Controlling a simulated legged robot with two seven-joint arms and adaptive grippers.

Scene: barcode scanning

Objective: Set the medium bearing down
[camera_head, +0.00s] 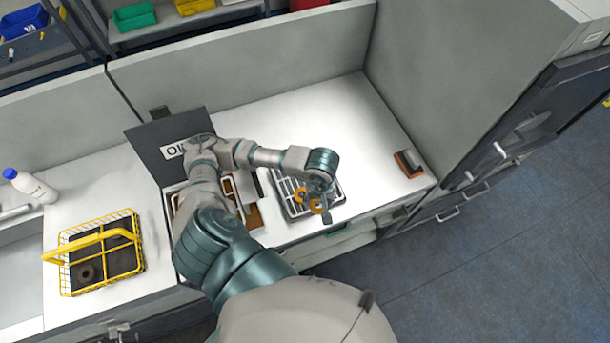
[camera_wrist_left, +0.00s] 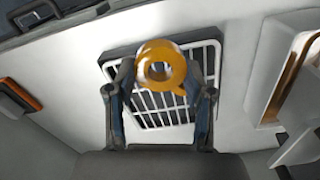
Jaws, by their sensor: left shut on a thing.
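An orange-yellow ring-shaped bearing (camera_head: 316,207) hangs at the tip of my left gripper (camera_head: 318,190) in the head view. In the left wrist view the bearing (camera_wrist_left: 166,50) sits between the two fingers of the gripper (camera_wrist_left: 160,78), which is shut on it. The bearing is over a dark tray with a white grid (camera_wrist_left: 203,45), and this tray (camera_head: 287,186) also shows below the gripper in the head view. I cannot tell whether the bearing touches the grid. My right gripper is not in view.
A yellow wire basket (camera_head: 60,243) with dark round parts stands at the left, near a white bottle (camera_head: 33,186). A dark panel with a label (camera_head: 160,142) stands behind my arm. An orange-and-black block (camera_head: 408,163) lies at the right. White counter between tray and block is clear.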

